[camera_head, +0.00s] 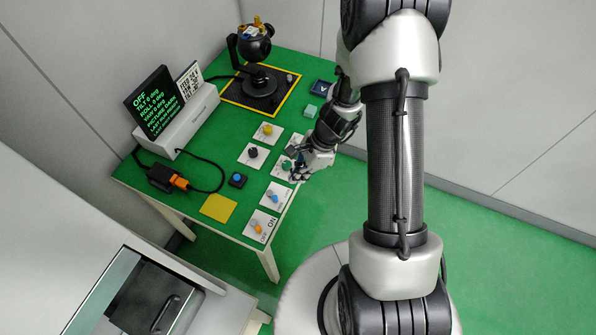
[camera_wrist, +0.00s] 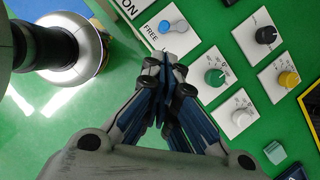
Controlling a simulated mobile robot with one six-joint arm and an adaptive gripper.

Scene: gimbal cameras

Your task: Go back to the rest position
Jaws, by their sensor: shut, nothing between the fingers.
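My gripper (camera_head: 299,172) hangs over the right edge of the green table (camera_head: 206,171), close to the panels with knobs. In the wrist view my gripper (camera_wrist: 168,58) is shut and empty, its fingertips together beside the panel with the light-blue knob (camera_wrist: 172,27) marked FREE. The green knob (camera_wrist: 215,77) sits to the right of the fingertips, and a white knob (camera_wrist: 241,116) lies below it. My arm comes down from the upper right in the head view and hides part of the room.
A gimbal camera (camera_head: 255,45) stands on a black, yellow-edged base at the back. A screen (camera_head: 151,101) reading OFF stands at the left. A blue button (camera_head: 237,180), a yellow square (camera_head: 218,207) and an orange connector (camera_head: 179,182) lie on the table. Green floor (camera_head: 480,240) is clear at right.

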